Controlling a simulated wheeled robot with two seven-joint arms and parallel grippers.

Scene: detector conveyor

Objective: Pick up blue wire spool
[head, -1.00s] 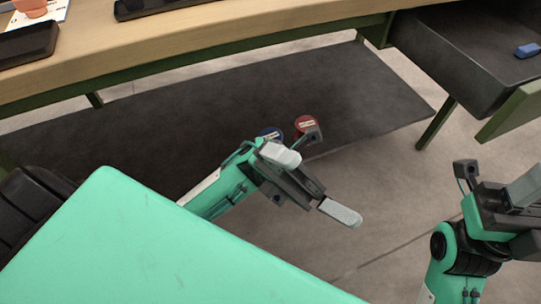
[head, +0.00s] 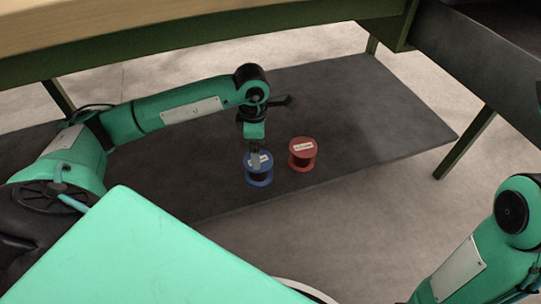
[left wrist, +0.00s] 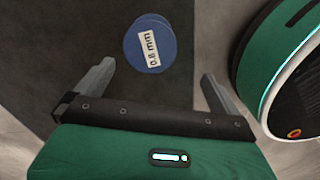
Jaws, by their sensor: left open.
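The blue wire spool (head: 258,177) stands upright on the dark lower shelf under the bench, with a white label on top. In the left wrist view the blue spool (left wrist: 150,43) shows its round top, just beyond the fingertips and between their lines. My left gripper (head: 256,158) points down from above at the spool and partly covers its top. In the left wrist view my left gripper (left wrist: 156,77) is open, with nothing between its fingers. My right arm shows at the lower right of the head view, but its gripper is out of frame.
A red spool (head: 302,153) stands close to the right of the blue one on the dark shelf (head: 390,120). The wooden bench top (head: 60,40) and its green frame hang above. A green leg (head: 466,143) stands at the right. The shelf right of the red spool is clear.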

